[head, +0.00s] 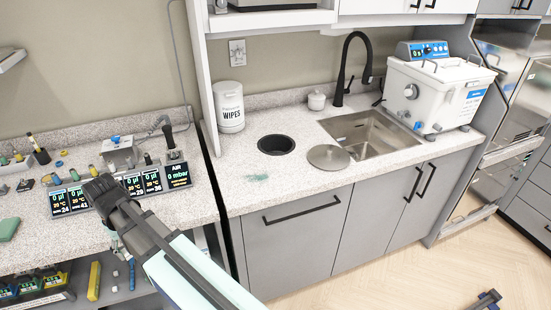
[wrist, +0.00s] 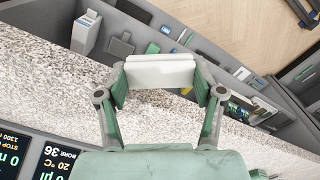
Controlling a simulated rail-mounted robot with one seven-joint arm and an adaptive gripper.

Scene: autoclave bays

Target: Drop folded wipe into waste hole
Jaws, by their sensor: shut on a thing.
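My gripper (wrist: 160,84) is shut on a white folded wipe (wrist: 160,70), which spans the gap between its two green-lined fingers in the wrist view. The wrist view shows them above the speckled bench's front edge, close to the display panels. In the head view my arm reaches to the left bench; the fingers and wipe are mostly hidden there. The waste hole (head: 276,145) is a round black-rimmed opening in the right counter, uncovered, well to the right of my gripper. A round grey metal lid (head: 328,157) lies on the counter beside it.
A white WIPES canister (head: 228,107) stands behind the hole at left. A green smear (head: 257,177) marks the counter in front. A sink (head: 370,135) with black tap lies right. Display panels (head: 132,185) line the left bench. A white upright panel (head: 203,80) rises between the benches.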

